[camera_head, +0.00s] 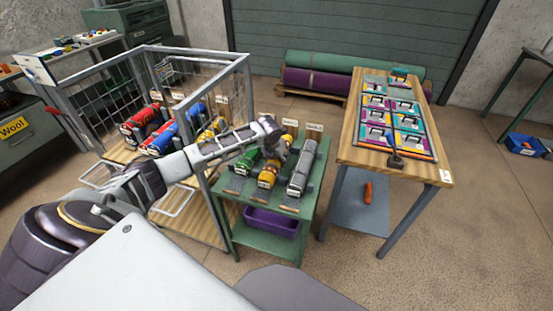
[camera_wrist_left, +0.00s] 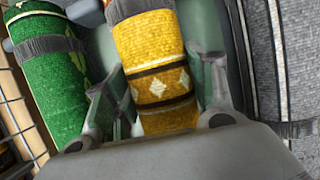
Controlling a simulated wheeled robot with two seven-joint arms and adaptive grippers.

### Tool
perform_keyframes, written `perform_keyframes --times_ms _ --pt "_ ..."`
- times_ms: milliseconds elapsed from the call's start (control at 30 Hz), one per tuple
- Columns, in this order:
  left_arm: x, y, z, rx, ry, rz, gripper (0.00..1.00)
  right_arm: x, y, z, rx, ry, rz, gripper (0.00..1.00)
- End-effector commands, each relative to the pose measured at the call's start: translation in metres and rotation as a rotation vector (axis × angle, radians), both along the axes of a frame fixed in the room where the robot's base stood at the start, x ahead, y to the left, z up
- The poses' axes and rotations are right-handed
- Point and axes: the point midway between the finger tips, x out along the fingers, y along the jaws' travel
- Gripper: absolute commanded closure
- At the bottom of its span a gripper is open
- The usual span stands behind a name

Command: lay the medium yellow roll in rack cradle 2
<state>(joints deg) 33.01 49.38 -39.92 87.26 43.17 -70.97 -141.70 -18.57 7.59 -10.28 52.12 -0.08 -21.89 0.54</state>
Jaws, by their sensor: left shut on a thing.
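A yellow roll (camera_head: 268,176) with dark bands and pale diamonds lies between the green roll (camera_head: 248,161) and the grey roll (camera_head: 302,168) on the green rack table (camera_head: 317,190). My left gripper (camera_head: 275,150) is over it from above. In the left wrist view its fingers (camera_wrist_left: 160,110) are shut on the yellow roll (camera_wrist_left: 155,60), one on each side. Whether the roll rests in its cradle or hangs just above cannot be told. Small label plates (camera_head: 313,128) stand behind the rolls. The cradle under the yellow roll is hidden. My right gripper is not in view.
A wire cage cart (camera_head: 248,75) at left holds a red roll (camera_head: 143,122), a blue roll (camera_head: 160,143) and another yellow roll (camera_head: 213,128). A purple bin (camera_head: 271,222) sits under the rack. A wooden table (camera_head: 362,157) with sample boards stands at right, close by.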

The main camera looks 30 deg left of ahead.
Motion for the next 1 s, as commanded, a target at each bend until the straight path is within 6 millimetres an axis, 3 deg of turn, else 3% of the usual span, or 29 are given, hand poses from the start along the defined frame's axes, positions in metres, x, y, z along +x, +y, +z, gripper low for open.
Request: perform_keyframes --times_ms 133,167,300,733,1000 --pt "0.0 0.0 -0.001 0.0 0.0 0.0 0.74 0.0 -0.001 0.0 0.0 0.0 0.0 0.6" --pt "0.0 0.0 -0.002 0.0 0.001 0.0 0.41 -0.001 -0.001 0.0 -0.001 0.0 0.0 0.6" --pt "0.0 0.0 -0.002 0.0 0.0 0.0 0.24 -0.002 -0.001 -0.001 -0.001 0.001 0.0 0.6" --pt "0.0 0.0 0.0 0.0 -0.001 0.0 0.24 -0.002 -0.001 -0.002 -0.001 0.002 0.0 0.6" --pt "-0.006 -0.001 0.016 0.002 -0.001 -0.001 0.24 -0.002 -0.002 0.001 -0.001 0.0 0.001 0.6"
